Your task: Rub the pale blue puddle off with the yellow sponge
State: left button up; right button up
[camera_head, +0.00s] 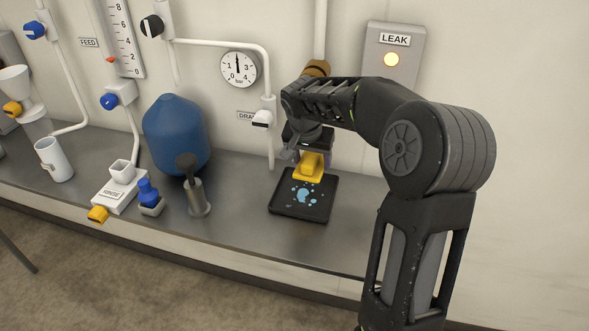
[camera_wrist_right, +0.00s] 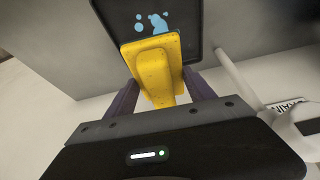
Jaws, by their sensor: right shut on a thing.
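The yellow sponge (camera_head: 309,168) is held by my right gripper (camera_head: 308,152) over the back part of a black tray (camera_head: 285,211). In the right wrist view the sponge (camera_wrist_right: 152,58) sits between the two dark fingers (camera_wrist_right: 160,92), which are shut on its raised grip. The pale blue puddle (camera_head: 304,195) lies on the tray as a larger blot with several small drops around it. Part of the puddle (camera_wrist_right: 158,22) also shows in the right wrist view, beyond the sponge. I cannot tell whether the sponge touches the tray. My left gripper is not in view.
A steel counter (camera_head: 245,225) carries the tray. A blue tank (camera_head: 175,135), a metal pump-like cylinder (camera_head: 197,195) and a blue-topped item (camera_head: 149,195) stand to the left. A white drain pipe (camera_head: 270,150) and the LEAK panel (camera_head: 408,45) are behind. The counter right of the tray is clear.

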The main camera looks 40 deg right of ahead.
jog(key=shift+s+r+m, duration=0.1)
jog(key=shift+m, duration=0.2)
jog(key=shift+d, duration=0.2)
jog(key=shift+a, duration=0.1)
